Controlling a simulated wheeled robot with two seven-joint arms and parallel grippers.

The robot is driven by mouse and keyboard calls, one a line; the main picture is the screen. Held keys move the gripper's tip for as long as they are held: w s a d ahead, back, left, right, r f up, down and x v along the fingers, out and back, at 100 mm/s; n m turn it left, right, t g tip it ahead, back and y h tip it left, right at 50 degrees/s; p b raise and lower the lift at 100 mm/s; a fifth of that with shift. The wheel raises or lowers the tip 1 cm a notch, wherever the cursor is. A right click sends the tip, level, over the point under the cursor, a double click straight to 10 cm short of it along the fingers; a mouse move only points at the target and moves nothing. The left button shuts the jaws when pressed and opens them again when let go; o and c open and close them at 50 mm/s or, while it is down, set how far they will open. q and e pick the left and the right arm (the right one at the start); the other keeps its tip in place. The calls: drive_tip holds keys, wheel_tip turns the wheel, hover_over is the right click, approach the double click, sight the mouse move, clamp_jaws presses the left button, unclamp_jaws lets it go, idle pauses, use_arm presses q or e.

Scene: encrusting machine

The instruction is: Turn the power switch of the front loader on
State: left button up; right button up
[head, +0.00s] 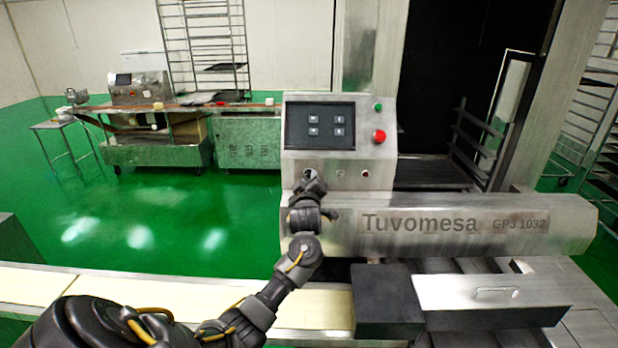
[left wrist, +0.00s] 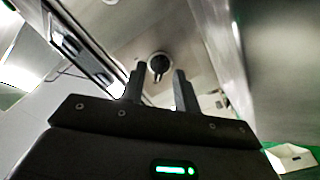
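The front loader is the steel machine marked Tuvomesa (head: 560,225), with a control panel and a dark screen. In the left wrist view a round black switch knob (left wrist: 159,62) sits on the steel face, its handle pointing roughly down. My left gripper (head: 312,180) is in front of the panel's lower left and mostly hides the knob in the head view. In the left wrist view the gripper (left wrist: 160,76) has its two fingers apart, with the knob seen between and beyond the tips. I cannot tell whether they touch it. My right gripper is out of view.
A red button (head: 379,136) and a small green button (head: 378,107) are right of the screen (head: 320,125). A pale conveyor belt (head: 180,293) runs below my left arm. A black box (head: 388,300) stands at the front. Open green floor lies to the left.

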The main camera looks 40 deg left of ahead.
use_arm(q)
drive_tip(key=shift+w+a, duration=0.45)
drive_tip(key=shift+w, duration=0.1)
clamp_jaws()
